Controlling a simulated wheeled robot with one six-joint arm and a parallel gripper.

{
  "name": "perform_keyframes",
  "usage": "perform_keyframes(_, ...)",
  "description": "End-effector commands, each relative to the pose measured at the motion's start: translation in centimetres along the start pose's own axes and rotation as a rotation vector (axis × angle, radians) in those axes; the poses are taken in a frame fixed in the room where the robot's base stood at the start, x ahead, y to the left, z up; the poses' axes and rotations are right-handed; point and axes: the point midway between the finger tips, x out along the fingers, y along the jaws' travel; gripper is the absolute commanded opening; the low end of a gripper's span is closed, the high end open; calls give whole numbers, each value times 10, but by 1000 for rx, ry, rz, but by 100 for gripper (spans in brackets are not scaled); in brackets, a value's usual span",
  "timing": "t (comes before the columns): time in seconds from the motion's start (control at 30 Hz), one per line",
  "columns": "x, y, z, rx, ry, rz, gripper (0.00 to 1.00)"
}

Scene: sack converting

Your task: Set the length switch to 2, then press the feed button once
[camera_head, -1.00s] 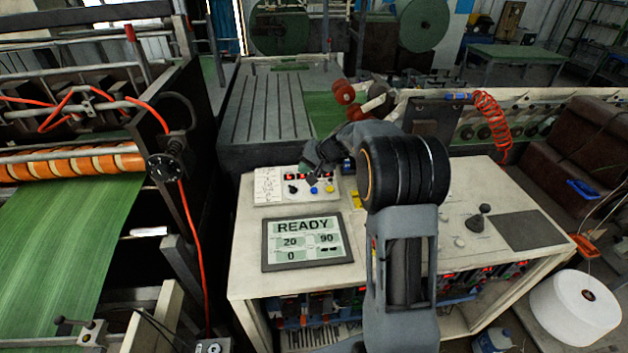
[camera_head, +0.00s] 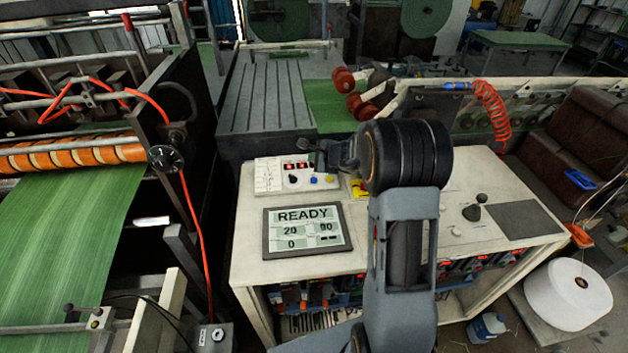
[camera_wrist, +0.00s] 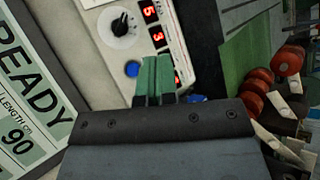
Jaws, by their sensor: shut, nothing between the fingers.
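The control box (camera_head: 262,184) stands on the white bench behind the screen. The labels are too small to read. My gripper (camera_wrist: 157,62) is shut and empty, its green fingers over the box and hiding part of it. In the head view my gripper (camera_head: 318,157) is at the box's back right.
The screen (camera_head: 305,228) reads READY, with 20, 90 and 0; the wrist view ties 90 to length. Red digits (camera_wrist: 157,36) light the box. A joystick (camera_head: 474,211) stands at the bench's right. The green web and rollers lie left.

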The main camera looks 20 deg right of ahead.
Motion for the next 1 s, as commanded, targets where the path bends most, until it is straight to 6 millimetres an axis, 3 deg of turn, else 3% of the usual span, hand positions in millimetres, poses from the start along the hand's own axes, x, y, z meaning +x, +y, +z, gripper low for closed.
perform_keyframes(0.47, 11, 9, -8, -3, -1, 1, 0)
perform_keyframes(1.0, 56, 42, -41, -4, -1, 0, 0)
